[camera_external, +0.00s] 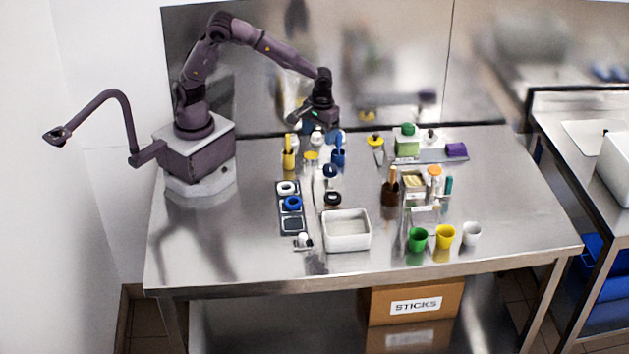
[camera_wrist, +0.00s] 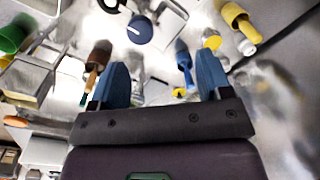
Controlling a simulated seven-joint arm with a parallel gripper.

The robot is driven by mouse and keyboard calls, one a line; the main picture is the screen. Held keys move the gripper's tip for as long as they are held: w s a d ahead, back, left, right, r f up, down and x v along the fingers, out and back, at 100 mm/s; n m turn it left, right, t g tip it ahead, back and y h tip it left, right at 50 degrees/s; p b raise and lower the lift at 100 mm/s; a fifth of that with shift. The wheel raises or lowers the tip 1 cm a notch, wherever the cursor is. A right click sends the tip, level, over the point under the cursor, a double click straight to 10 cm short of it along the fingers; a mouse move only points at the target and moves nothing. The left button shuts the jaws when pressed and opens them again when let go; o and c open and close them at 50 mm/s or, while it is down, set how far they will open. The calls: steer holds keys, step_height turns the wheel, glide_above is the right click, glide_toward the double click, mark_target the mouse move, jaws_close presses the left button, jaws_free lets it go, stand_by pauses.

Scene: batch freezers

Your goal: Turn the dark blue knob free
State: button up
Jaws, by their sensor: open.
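The dark blue knob (camera_external: 330,170) is a round cap near the middle of the table, just behind a black round part. In the wrist view the knob (camera_wrist: 139,31) lies at the top, beyond my fingertips, and carries a small white mark. My gripper (camera_external: 326,136) hangs over the back of the table, behind the knob and apart from it. In the wrist view its two blue fingers (camera_wrist: 163,80) are spread with nothing held between them. How the knob is fastened is too small to tell.
A blue holder (camera_external: 338,158) and a yellow holder (camera_external: 289,160) stand close by. A blue ring (camera_external: 292,203) sits in a tray at the left, and a white bin (camera_external: 346,246) stands in front. Bottles and cups crowd the right. The table's left part is clear.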

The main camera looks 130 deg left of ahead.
mark_target(330, 167)
steer(key=w+f+n, duration=0.1)
steer(key=f+n, duration=0.1)
steer(key=f, duration=0.2)
steer(key=w+a+f+n, duration=0.1)
steer(key=f+n, duration=0.1)
steer(key=f, duration=0.2)
steer(key=f+n, duration=0.1)
steer(key=f, duration=0.2)
steer(key=shift+w+a+f+n+t, duration=0.35)
steer(key=shift+w+f+n+t, duration=0.05)
steer(key=c, duration=0.9)
steer(key=shift+c, duration=0.2)
